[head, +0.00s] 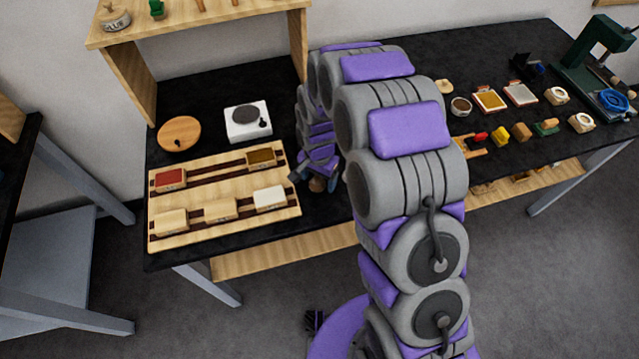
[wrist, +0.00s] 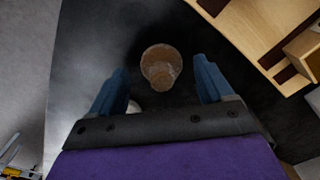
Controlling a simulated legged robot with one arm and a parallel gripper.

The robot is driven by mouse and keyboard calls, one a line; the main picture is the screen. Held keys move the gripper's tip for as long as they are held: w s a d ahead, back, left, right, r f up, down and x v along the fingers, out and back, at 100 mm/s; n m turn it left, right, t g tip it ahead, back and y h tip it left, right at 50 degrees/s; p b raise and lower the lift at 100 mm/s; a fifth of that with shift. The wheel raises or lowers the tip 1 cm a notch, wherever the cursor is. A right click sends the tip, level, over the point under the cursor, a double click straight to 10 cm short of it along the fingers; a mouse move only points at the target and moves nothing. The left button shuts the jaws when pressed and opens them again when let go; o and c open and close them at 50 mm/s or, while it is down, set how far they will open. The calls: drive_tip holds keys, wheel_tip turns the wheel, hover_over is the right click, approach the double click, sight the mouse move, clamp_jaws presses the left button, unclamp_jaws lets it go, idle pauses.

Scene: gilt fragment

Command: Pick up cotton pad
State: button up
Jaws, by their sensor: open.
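My gripper (wrist: 161,68) is open and points down at the black tabletop. In the wrist view a brown, round, knobbed thing (wrist: 161,58) stands between and slightly beyond the two blue fingertips, touching neither. It may be the cotton pad, but I cannot tell for sure. A small pale thing (wrist: 133,107) shows beside the left finger, mostly hidden. In the head view my gripper (head: 318,172) is low over the table, right of the wooden tray, partly covered by my arm. The brown thing (head: 317,185) shows just below it.
A wooden tray (head: 225,232) with several blocks lies close on the left; its edge also shows in the wrist view (wrist: 232,28). A white scale (head: 248,128) and a round wooden lid (head: 179,133) stand behind. Tools and small dishes fill the table's right side. A shelf (head: 200,27) rises behind.

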sight(318, 178)
drive_tip(key=shift+a+f, duration=0.15)
drive_tip(key=shift+a, duration=0.6)
drive_tip(key=shift+c, duration=0.3)
drive_tip(key=shift+d, duration=1.05)
drive_tip(key=c, duration=0.6)
drive_tip(key=shift+a, duration=0.2)
drive_tip(key=c, duration=0.3)
drive_tip(key=shift+s+a, duration=0.1)
drive_tip(key=shift+a, duration=0.45)
drive_tip(key=shift+c, duration=0.8)
drive_tip(key=shift+d+r, duration=0.3)
drive_tip(key=shift+r, duration=0.05)
drive_tip(key=shift+d+r, duration=0.1)
drive_tip(key=shift+r, duration=0.25)
wheel_tip(318, 178, up, 2)
drive_tip(key=shift+r+p, duration=0.1)
drive_tip(key=shift+p, duration=0.45)
drive_tip(key=shift+s+d+r, duration=0.1)
drive_tip(key=shift+s+d, duration=0.05)
drive_tip(key=shift+d, duration=0.05)
drive_tip(key=s+d+r+p, duration=0.1)
drive_tip(key=s+d+p, duration=0.1)
drive_tip(key=s+d, duration=0.8)
drive_tip(key=shift+s+d+r, duration=0.15)
drive_tip(key=shift+s+d, duration=0.15)
drive_tip(key=shift+d, duration=0.1)
